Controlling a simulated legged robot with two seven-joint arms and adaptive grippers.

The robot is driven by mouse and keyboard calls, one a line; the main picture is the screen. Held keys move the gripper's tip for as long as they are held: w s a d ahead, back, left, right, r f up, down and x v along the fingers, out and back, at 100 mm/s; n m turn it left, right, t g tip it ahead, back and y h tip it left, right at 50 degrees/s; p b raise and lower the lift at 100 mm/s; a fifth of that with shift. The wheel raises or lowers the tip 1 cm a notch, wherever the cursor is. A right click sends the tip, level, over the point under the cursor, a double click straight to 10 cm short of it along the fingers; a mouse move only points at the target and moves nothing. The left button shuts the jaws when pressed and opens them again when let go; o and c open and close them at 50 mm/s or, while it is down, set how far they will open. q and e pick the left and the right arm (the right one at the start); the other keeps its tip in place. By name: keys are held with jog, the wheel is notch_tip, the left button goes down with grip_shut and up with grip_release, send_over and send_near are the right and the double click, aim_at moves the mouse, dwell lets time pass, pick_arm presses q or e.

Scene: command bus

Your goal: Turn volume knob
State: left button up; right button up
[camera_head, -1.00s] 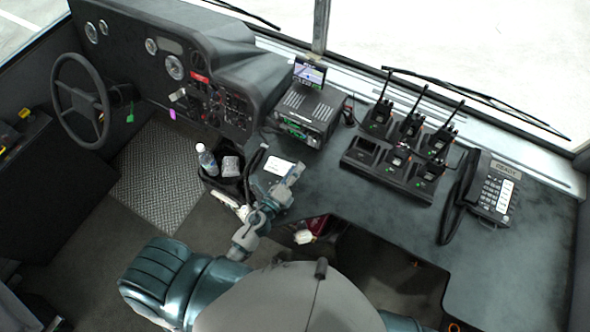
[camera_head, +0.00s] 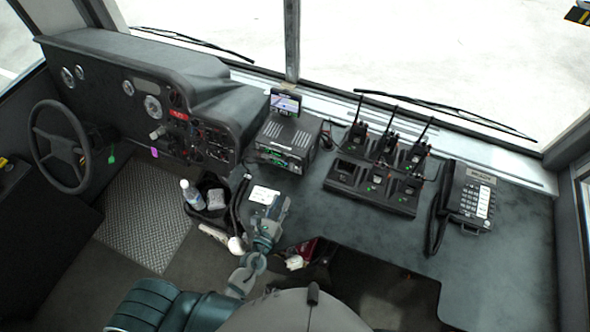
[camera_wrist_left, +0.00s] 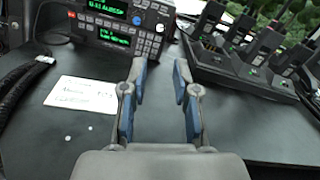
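The radio unit (camera_head: 285,142) with green-lit displays sits on the dashboard counter. Its front panel also shows in the left wrist view (camera_wrist_left: 112,32), with small buttons and a round knob (camera_wrist_left: 160,27) at the panel's right side. I cannot tell which control is for volume. My left gripper (camera_head: 278,202) is over the counter, in front of the radio. In the left wrist view, its two blue-padded fingers (camera_wrist_left: 160,70) are apart with nothing between them, pointing toward the radio's right end and not touching it. My right gripper is not in view.
A charger rack with several handheld radios (camera_head: 375,180) stands right of the radio, with a desk phone (camera_head: 467,200) beyond. A white card (camera_head: 263,195) lies left of the gripper. A water bottle (camera_head: 192,194) stands in a holder.

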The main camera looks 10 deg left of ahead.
aim_at(298, 165)
pick_arm(q)
jog(key=w, duration=0.4)
jog(key=w+d, duration=0.1)
jog(key=w, duration=0.4)
jog(key=w+d, duration=0.1)
jog(key=w, duration=0.3)
jog(key=shift+w+d+p, duration=0.15)
jog(key=shift+w+p, duration=0.1)
jog(key=shift+p, duration=0.05)
grip_shut()
